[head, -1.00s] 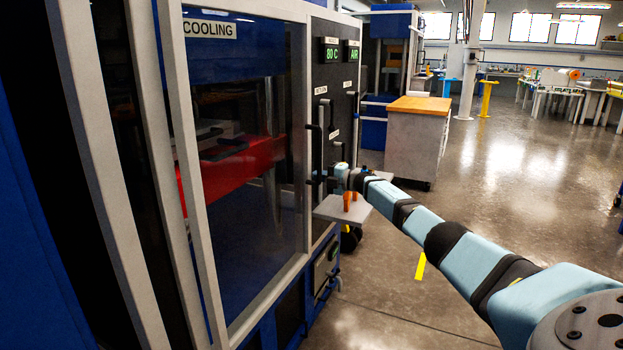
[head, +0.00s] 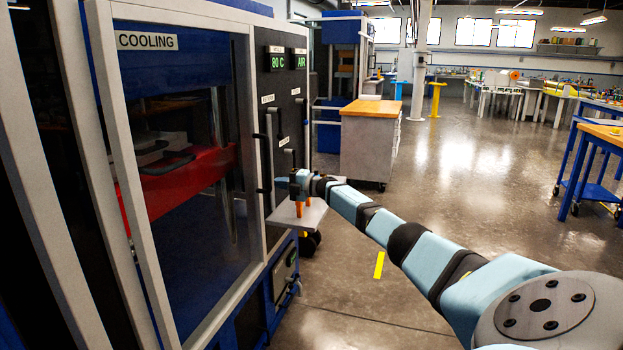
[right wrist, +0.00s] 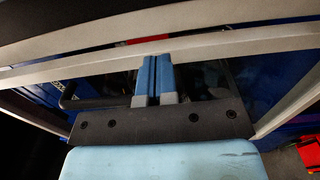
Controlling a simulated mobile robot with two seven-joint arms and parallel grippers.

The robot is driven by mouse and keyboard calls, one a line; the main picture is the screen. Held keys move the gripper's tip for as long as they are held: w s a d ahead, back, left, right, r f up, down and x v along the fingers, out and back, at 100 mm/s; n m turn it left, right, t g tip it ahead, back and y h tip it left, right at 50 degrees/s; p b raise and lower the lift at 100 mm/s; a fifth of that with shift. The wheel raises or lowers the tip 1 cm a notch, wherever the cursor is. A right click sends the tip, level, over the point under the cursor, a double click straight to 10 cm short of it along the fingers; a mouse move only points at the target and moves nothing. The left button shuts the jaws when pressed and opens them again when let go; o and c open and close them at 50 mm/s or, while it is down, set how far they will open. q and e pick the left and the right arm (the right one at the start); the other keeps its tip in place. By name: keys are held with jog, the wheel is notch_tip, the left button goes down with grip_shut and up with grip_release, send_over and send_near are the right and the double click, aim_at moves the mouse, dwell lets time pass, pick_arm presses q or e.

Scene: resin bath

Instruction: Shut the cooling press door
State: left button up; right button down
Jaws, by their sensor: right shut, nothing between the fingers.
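The cooling press door (head: 190,205) is a glazed panel in a pale grey frame, under a COOLING label (head: 147,41), in the head view. A black bar handle (head: 262,160) stands at its right edge. I cannot tell whether the door sits fully flush. My right gripper (head: 283,183) is beside the lower end of the handle, just right of the door edge. In the right wrist view its blue fingers (right wrist: 155,78) are together and empty, in front of pale frame bars. Whether they touch the door or handle is unclear. My left gripper is out of view.
A black control panel (head: 283,115) with green displays is right of the door. A small grey shelf (head: 300,215) with orange pieces sits below my right gripper. A wood-topped cabinet (head: 370,140) stands beyond. Open floor (head: 440,210) lies to the right.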

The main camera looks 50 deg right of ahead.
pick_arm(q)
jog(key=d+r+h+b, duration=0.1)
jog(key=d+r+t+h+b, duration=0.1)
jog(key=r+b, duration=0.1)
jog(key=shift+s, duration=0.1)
pick_arm(e)
jog(key=s+d, duration=0.4)
jog(key=d, duration=0.5)
jog(key=shift+s+f, duration=0.2)
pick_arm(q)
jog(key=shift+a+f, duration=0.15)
pick_arm(e)
jog(key=shift+s, duration=0.1)
